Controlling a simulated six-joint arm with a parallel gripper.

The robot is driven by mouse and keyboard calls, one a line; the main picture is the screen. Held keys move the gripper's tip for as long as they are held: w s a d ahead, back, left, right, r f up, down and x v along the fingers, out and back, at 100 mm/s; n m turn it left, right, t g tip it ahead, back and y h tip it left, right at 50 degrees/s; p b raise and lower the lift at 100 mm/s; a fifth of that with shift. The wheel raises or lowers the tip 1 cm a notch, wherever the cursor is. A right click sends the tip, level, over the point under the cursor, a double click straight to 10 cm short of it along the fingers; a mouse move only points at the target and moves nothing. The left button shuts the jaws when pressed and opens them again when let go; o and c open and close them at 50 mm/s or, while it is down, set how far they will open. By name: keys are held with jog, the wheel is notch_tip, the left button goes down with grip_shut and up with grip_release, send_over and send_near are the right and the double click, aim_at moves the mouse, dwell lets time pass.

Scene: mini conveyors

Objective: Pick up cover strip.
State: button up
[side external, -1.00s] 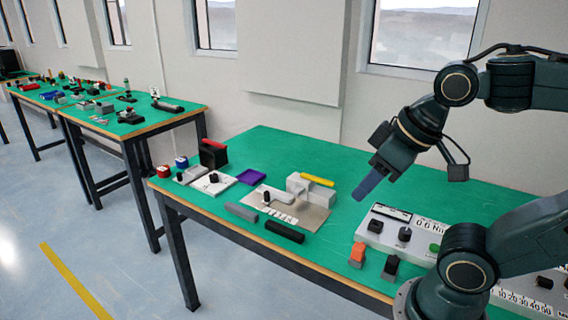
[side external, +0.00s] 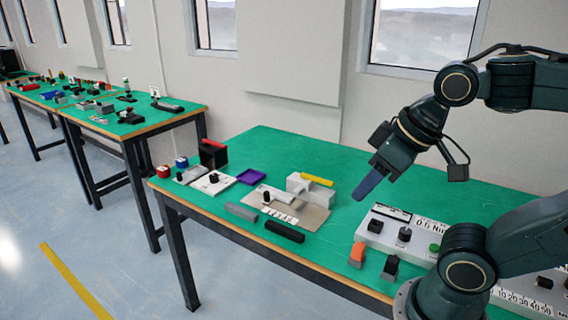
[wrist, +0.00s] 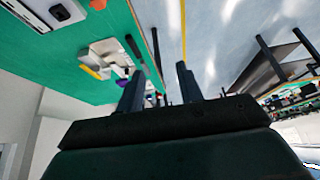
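I cannot tell for certain which part is the cover strip. Candidates are a yellow strip (side external: 317,180) on a light grey block (side external: 297,184), a grey bar (side external: 241,211) and a black bar (side external: 284,231), both lying on the green table. The yellow strip also shows in the wrist view (wrist: 90,72). My gripper (side external: 367,192) hangs in the air right of the grey block, pointing down and left. In the wrist view, its two fingers (wrist: 160,72) stand apart with nothing seen between them.
A control box (side external: 389,236) and an orange-topped switch (side external: 358,254) are at the right.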

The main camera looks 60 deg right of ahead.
jog(key=shift+o, duration=1.2)
jog(key=g, duration=0.6)
send_over(284, 228)
notch_tip(284, 228, down, 17)
jog(key=shift+f, duration=4.45)
